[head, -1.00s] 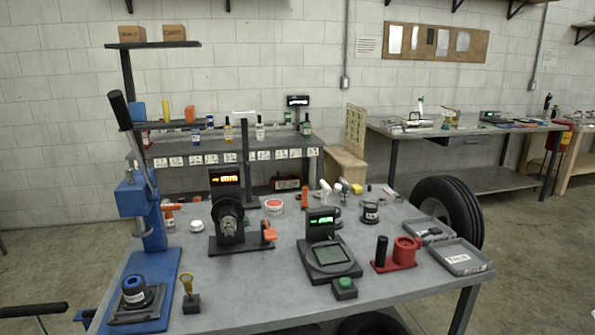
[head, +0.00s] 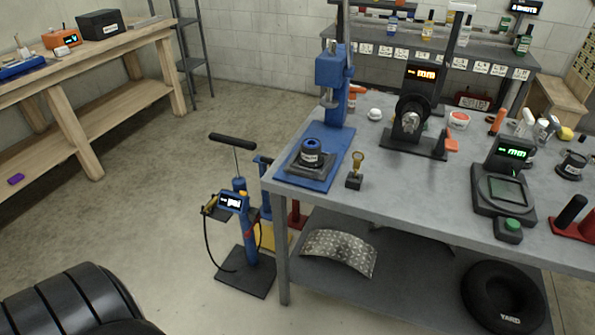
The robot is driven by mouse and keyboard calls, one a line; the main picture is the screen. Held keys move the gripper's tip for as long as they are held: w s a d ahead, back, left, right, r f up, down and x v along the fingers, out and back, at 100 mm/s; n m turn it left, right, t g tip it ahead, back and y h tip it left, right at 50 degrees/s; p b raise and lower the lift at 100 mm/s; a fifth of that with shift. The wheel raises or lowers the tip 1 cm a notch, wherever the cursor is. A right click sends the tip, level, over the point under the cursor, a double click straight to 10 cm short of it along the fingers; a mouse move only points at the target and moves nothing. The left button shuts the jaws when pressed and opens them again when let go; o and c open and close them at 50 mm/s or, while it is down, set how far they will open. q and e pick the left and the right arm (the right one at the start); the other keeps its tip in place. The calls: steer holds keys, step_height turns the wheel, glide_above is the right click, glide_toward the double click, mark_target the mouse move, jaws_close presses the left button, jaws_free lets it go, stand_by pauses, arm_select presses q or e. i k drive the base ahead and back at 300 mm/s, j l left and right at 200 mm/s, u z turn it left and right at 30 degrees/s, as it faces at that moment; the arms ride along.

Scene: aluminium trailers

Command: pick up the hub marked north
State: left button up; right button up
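A dark round hub-like piece with a blue ring on top and a white label (head: 312,154) sits on the base of the blue press (head: 333,140). Another dark round piece with a pale label (head: 572,165) stands on the table near the right edge of the head view. I cannot read either label, so I cannot tell which is marked north. Neither of my grippers is in view.
The grey table (head: 430,205) has a dark spindle stand (head: 411,122), a scale (head: 503,195) and a green button box (head: 509,230). Its lower shelf holds a tyre (head: 503,298). A blue floor pump (head: 240,225) stands left of it. Open floor lies between table and wooden bench (head: 95,110).

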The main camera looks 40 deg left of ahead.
mark_target(310, 157)
steer(key=i+j+z, duration=0.2)
steer(key=j, duration=0.4)
steer(key=j+z, duration=0.15)
steer(key=j, duration=0.45)
